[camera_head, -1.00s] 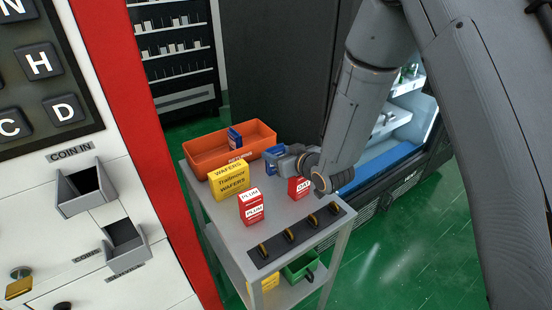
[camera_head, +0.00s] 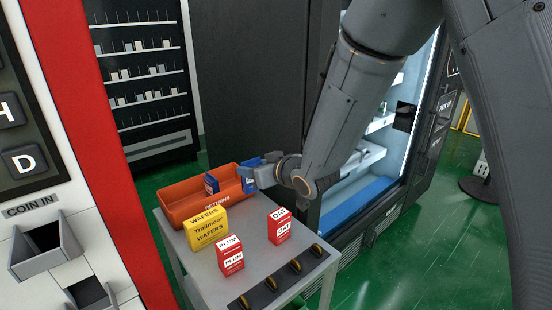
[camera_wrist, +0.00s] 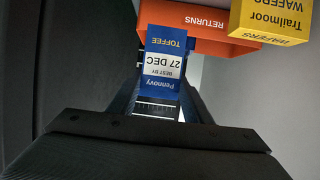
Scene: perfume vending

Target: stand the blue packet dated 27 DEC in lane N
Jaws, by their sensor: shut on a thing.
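The blue packet (camera_wrist: 163,62) faces the wrist camera. Its label reads Pennovy, TOFFEE, BEST BY 27 DEC, upside down in that view. My gripper (camera_head: 262,174) is shut on this blue packet, which also shows in the head view (camera_head: 248,178) by the right end of the orange bin. I cannot tell its exact height there. Another blue packet (camera_head: 211,183) stands in the orange bin (camera_head: 180,213); its date is too small to read. I cannot make out lane N in these frames.
On the grey cart (camera_head: 262,262) stand a yellow wafers box (camera_head: 207,228), a red plum box (camera_head: 230,256) and a red oat box (camera_head: 279,226). A lit cabinet (camera_head: 360,205) with white shelves is at right, behind my arm. Dark shelving (camera_head: 150,80) stands at the back left.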

